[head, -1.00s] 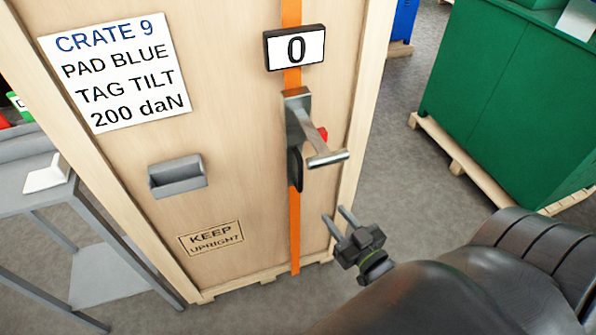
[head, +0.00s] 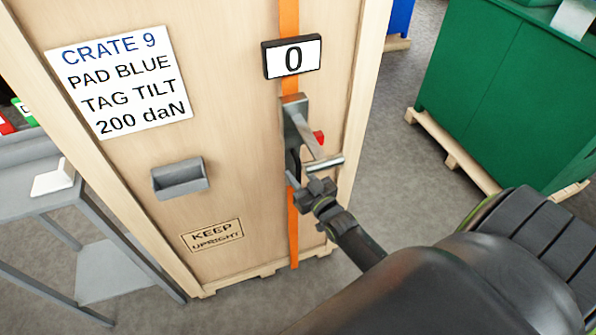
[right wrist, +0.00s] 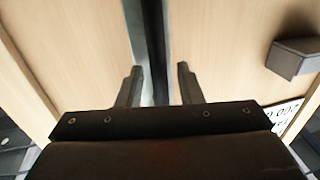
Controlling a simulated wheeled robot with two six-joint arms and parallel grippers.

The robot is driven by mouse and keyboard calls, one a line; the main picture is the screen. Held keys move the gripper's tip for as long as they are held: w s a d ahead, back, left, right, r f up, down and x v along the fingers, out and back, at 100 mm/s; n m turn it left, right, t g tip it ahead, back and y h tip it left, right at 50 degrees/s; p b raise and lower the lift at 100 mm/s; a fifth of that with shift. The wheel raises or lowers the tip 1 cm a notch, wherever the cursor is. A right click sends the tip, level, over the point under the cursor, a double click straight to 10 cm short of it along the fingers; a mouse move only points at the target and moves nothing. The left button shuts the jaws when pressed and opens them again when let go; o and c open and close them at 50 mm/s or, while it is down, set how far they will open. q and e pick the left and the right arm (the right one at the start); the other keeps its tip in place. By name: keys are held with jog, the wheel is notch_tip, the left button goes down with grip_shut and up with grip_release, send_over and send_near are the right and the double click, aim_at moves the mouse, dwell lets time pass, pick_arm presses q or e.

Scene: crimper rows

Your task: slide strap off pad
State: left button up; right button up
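The orange strap (head: 294,235) runs straight down the front of the wooden crate (head: 240,130). A grey metal tensioner (head: 292,108) with a T-shaped handle (head: 325,163) sits over the strap, and a dark part (head: 292,160) lies below it. I cannot make out which part is the pad. My right gripper (head: 300,178) is just below the handle, close to the strap. In the right wrist view its two fingers (right wrist: 157,75) are apart, with a dark upright strip (right wrist: 155,35) between and beyond them. Contact is unclear. My left gripper is out of view.
The crate bears a white label (head: 122,78), a "0" display (head: 293,57), a grey tray (head: 180,180) and a small red part (head: 319,137). A grey table (head: 25,190) stands at left. A green container (head: 500,90) on a pallet stands at right, with bare floor between.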

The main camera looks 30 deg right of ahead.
jog(key=shift+w, duration=0.35)
jog(key=shift+c, duration=0.3)
grip_shut()
jog(key=shift+a, duration=0.3)
jog(key=w+a+p, duration=0.1)
jog(key=w+a, duration=0.2)
jog(key=a, duration=0.9)
jog(key=shift+f, duration=0.1)
jog(key=shift+a, duration=0.1)
